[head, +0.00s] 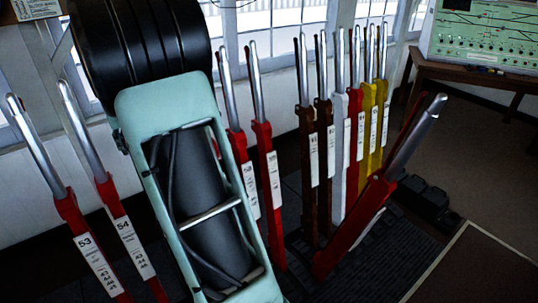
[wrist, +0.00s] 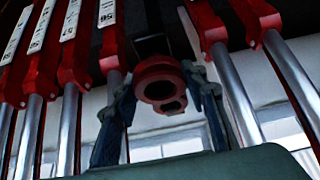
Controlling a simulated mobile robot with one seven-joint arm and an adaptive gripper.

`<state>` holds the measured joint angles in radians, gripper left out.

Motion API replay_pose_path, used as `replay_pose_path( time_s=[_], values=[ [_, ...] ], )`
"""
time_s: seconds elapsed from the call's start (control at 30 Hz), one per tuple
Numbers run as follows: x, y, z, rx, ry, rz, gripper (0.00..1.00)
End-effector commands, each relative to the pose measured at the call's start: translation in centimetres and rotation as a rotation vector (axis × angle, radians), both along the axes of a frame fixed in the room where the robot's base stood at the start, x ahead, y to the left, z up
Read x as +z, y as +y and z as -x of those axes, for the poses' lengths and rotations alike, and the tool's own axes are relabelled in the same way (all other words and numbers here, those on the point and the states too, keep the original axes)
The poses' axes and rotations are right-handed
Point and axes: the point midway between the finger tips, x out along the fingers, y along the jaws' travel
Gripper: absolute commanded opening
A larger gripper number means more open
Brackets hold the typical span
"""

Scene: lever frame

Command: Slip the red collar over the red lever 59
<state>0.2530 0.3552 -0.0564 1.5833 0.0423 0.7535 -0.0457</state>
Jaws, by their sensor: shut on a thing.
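The red collar (wrist: 160,84) is in the wrist view, a short ring with a large round opening and a smaller hole beside it. My gripper (wrist: 162,100) is shut on it, one dark finger on each side. The collar appears apart from the lever handles, with no handle visible through its opening. In the head view a red lever (head: 265,150) with a silver handle stands right of my arm; its label seems to read 59, but is small. My arm hides the gripper and collar in the head view.
Red levers 53 (head: 69,212) and 54 (head: 106,190) stand at left. Brown, white, red and yellow levers stand close together at right. One red lever (head: 350,225) leans out of the row. In the wrist view, red levers with silver handles flank the collar closely.

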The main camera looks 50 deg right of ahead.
Motion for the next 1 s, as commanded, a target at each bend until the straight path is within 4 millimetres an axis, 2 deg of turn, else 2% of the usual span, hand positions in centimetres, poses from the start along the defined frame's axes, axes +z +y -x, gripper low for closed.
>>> replay_pose_path(
  time_s=[0.03,0.7,1.0],
  values=[
    [0.8,0.0,0.0,0.0,-0.001,0.0,0.19],
    [6.1,0.0,0.0,0.0,0.0,0.0,0.19],
    [6.2,0.0,0.0,0.0,0.0,0.0,0.19]
  ],
)
